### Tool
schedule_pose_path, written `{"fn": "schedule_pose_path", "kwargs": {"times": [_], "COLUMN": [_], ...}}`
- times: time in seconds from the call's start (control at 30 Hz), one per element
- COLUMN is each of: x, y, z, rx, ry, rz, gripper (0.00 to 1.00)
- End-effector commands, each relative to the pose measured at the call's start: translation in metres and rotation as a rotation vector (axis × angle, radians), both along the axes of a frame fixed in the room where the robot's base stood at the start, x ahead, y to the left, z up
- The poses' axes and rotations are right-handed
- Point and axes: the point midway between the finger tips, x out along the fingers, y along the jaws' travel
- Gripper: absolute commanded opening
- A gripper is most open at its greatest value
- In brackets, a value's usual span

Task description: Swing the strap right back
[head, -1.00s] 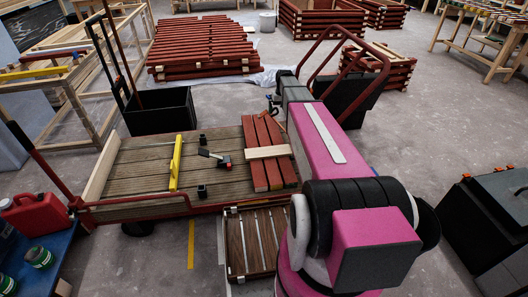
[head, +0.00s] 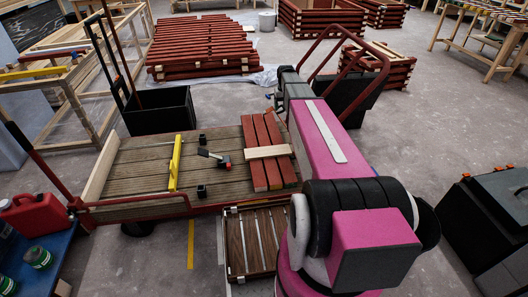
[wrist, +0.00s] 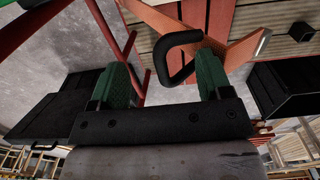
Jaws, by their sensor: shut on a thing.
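An orange woven strap (wrist: 250,45) shows in the wrist view, lying slantwise in front of the red battens. A black bent handle (wrist: 185,38) stands in front of it. My gripper (wrist: 165,85) has its two green fingers on either side of the lower part of this handle and is shut on it. The join between handle and strap is not clear. In the head view my own arm covers most of the gripper, and I cannot make out the strap there. Red battens (head: 258,155) lie on the plank cart deck (head: 140,155) under a pale cross batten (head: 268,152).
A yellow level (head: 175,162), small black blocks and a black-and-red tool (head: 215,157) lie on the deck. A slatted crate (head: 258,240) stands in front of the cart. Black bins (head: 160,110) and stacked red battens (head: 200,50) are behind.

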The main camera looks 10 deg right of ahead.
Motion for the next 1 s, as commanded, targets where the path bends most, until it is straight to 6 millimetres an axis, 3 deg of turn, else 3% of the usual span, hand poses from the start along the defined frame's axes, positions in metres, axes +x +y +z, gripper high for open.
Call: {"fn": "schedule_pose_path", "kwargs": {"times": [0.03, 0.07, 0.6, 0.9, 1.0], "x": [0.001, 0.001, -0.002, -0.003, -0.018], "y": [0.0, 0.0, 0.004, 0.004, 0.01], "z": [0.004, 0.007, 0.044, 0.045, 0.04], "rx": [-0.001, -0.001, 0.004, 0.004, 0.005], "ry": [-0.003, -0.003, -0.001, 0.0, 0.001], "rz": [0.0, 0.0, 0.005, 0.005, 0.006], "gripper": [0.52, 0.43, 0.43, 0.43, 0.43]}}
